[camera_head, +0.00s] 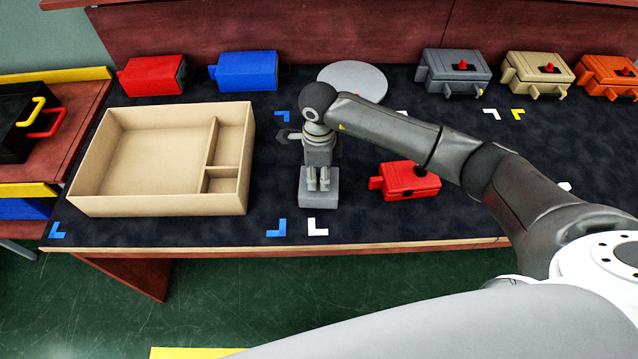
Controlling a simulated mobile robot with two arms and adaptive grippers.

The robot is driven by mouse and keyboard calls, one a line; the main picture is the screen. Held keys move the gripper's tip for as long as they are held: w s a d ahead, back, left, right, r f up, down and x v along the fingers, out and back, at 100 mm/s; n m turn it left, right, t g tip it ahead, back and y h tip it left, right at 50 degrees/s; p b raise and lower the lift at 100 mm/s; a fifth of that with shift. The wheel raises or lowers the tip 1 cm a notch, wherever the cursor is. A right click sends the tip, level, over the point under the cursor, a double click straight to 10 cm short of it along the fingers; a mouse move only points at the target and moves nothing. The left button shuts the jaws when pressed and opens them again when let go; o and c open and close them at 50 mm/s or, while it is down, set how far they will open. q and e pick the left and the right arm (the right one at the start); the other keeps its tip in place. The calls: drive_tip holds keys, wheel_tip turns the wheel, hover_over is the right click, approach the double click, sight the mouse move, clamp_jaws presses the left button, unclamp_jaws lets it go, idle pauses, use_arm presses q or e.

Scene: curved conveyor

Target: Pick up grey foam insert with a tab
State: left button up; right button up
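The grey foam insert (318,201) is a light grey block on the dark work surface, just right of the beige box. My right gripper (318,185) points straight down over it, its fingertips close together at the block's top. The fingers hide the top middle of the block, so the tab does not show. I cannot tell whether they are closed on it or only around it. The block appears to rest on the surface between blue and white corner marks. My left gripper is not in view.
A beige box with compartments (160,205) stands at left, empty. A red case (410,182) lies right of the insert, beside my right arm. Red (152,75), blue (247,71), grey (455,73), tan (537,75) and orange (607,77) cases and a grey disc (353,77) line the back.

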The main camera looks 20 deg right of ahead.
clamp_jaws()
idle(0.4)
